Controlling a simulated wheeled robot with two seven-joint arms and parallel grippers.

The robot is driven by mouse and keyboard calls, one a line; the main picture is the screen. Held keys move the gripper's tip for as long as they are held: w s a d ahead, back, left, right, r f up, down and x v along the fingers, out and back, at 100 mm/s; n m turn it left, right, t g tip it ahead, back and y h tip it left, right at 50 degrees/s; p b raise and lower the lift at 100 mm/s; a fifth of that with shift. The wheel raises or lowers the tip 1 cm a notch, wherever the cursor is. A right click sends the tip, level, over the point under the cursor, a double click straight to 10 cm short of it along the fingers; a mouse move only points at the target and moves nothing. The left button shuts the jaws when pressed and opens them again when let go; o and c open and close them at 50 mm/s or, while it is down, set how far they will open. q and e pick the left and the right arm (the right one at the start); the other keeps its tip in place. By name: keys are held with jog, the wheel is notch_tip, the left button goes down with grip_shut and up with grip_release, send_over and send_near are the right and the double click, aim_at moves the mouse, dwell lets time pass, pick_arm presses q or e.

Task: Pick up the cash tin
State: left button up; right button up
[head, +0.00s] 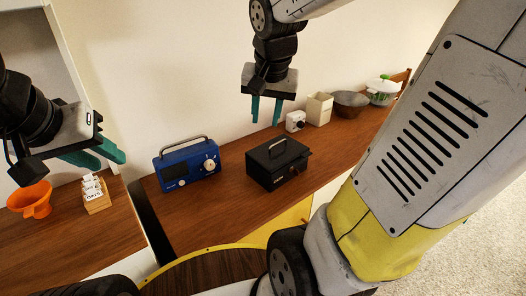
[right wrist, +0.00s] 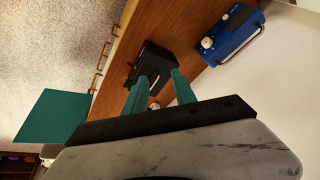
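The cash tin (head: 278,165) is a black box with a handle on its lid, standing on the brown wooden counter in the head view. It also shows in the right wrist view (right wrist: 154,62), partly hidden behind my fingers. My right gripper (head: 265,110) is open and empty, its teal fingers pointing down, above and behind the tin and apart from it. It also shows in the right wrist view (right wrist: 158,88). My left gripper (head: 108,152) is at the far left, with teal fingers apart and nothing seen between them.
A blue radio (head: 187,166) stands left of the tin. Right of the tin are a small white device (head: 295,121), a cream canister (head: 319,108), a dark bowl (head: 350,103) and a white pot (head: 382,92). An orange bowl (head: 30,201) and a small block calendar (head: 96,194) stand at left.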

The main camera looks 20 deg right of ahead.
jog(key=w+d+f+m+h, duration=0.1)
jog(key=w+d+f+m, duration=0.1)
jog(key=w+f, duration=0.2)
jog(key=w+d+f+m+g+h, duration=0.1)
jog(key=w+d+f+m, duration=0.2)
jog(key=w, duration=0.3)
jog(key=w+d+f+m+g+h, duration=0.1)
jog(key=w+d+f+m, duration=0.2)
jog(key=w+f, duration=0.2)
jog(key=shift+w+f+h, duration=0.1)
jog(key=shift+w+h, duration=0.2)
jog(key=shift+w, duration=0.15)
jog(key=x, duration=0.5)
jog(key=a+x, duration=0.1)
jog(key=x, duration=0.1)
jog(key=shift+d+f, duration=0.15)
jog(key=shift+f, duration=0.25)
jog(key=shift+s, duration=0.1)
grip_shut()
jog(key=shift+r, duration=0.1)
